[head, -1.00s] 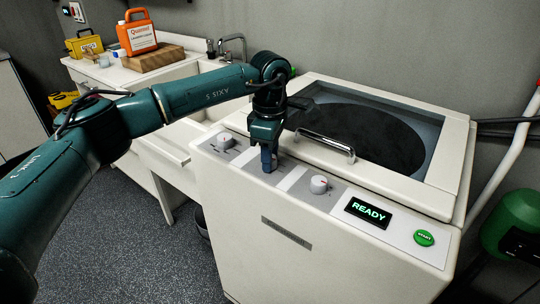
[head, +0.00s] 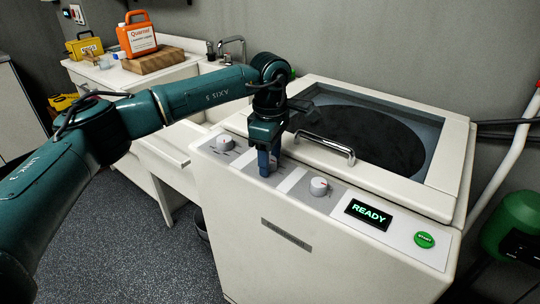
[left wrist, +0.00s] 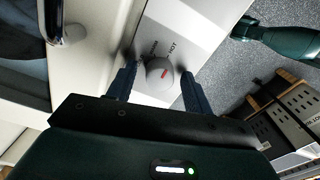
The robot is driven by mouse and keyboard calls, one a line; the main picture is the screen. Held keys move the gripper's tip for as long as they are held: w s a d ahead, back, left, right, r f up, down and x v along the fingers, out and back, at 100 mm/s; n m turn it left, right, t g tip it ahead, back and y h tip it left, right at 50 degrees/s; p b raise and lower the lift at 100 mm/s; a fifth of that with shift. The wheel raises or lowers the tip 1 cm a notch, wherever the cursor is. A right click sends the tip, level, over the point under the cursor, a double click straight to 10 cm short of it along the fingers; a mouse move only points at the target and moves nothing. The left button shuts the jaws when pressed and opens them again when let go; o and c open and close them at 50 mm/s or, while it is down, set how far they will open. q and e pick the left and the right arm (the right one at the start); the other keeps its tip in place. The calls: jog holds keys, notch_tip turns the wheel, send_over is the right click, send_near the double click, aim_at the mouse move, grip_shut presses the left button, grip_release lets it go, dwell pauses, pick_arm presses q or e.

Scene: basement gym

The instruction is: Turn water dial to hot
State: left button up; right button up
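The water dial (left wrist: 160,73) is a round grey-white knob with a red mark on the washer's sloped panel. In the left wrist view the word HOT is printed beside it, with another label nearby too small to read surely. My left gripper (left wrist: 159,84) is open, with one dark blue finger on each side of the dial. Small gaps seem to show between fingers and knob. In the head view the left gripper (head: 265,163) points down at the panel's middle and mostly hides this dial. My right gripper is in neither view.
The white washer (head: 330,255) has a left dial (head: 224,142), a right dial (head: 318,187), a READY display (head: 369,214) and a green START button (head: 424,240). A metal lid handle (head: 325,146) rises just behind the panel. A counter with an orange jug (head: 137,36) stands behind left.

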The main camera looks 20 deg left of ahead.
pick_arm(q)
notch_tip(320, 180, up, 13)
dwell(0.7)
